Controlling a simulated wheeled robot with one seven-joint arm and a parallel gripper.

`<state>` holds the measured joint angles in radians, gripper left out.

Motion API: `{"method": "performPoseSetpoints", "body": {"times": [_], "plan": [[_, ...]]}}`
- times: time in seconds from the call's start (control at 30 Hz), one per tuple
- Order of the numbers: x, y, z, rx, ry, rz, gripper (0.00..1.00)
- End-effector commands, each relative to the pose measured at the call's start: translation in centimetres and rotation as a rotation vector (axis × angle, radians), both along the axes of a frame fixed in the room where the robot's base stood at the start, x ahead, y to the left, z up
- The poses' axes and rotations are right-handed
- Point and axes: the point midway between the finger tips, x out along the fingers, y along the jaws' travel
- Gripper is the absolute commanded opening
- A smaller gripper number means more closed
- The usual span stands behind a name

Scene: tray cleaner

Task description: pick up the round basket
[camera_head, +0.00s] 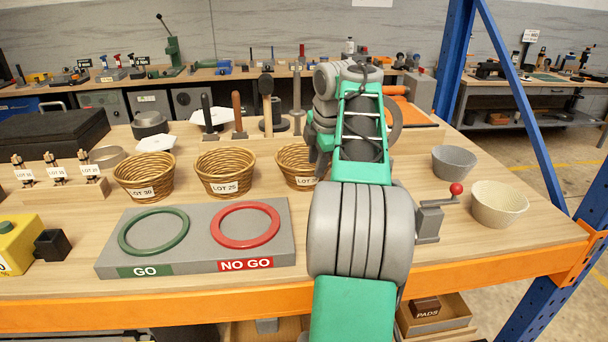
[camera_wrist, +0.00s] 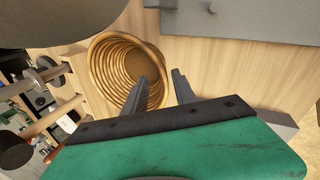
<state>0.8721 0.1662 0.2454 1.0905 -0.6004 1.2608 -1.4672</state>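Three round woven baskets stand in a row on the bench. The left basket (camera_head: 144,178) is labelled LOT 30 and the middle basket (camera_head: 225,173) LOT 25. The right basket (camera_head: 292,165) is partly hidden behind my arm, its label cut off. In the wrist view, one woven basket (camera_wrist: 103,72) shows its open mouth. My gripper (camera_wrist: 160,75) is open, one finger over the basket's mouth and the other outside its rim, so the near wall lies between them in the picture. I cannot tell whether either finger touches it. The fingertips are hidden in the head view.
A grey board (camera_head: 200,263) with a green ring (camera_head: 154,231) and a red ring (camera_head: 245,225) lies in front of the baskets. Upright tools (camera_head: 267,100) stand behind. A grey bowl (camera_head: 454,162) and a cream bowl (camera_head: 499,204) are at the right.

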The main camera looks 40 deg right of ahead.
Motion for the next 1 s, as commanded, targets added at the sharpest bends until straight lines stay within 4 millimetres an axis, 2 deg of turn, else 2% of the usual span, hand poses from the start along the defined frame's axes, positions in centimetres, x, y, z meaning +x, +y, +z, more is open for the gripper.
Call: {"method": "performPoseSetpoints", "body": {"times": [0.03, 0.13, 0.4, 0.8, 1.0], "plan": [[0.5, 0.1, -1.4, 0.003, 0.001, 0.002, 0.33], [1.0, -0.1, -2.7, 0.003, 0.001, 0.0, 0.33], [1.2, -0.4, -3.0, 0.001, -0.001, -0.004, 0.33], [1.1, -0.5, -3.0, 0.001, -0.001, -0.006, 0.01], [1.1, -0.4, -3.0, 0.001, -0.001, -0.006, 0.0]]}}
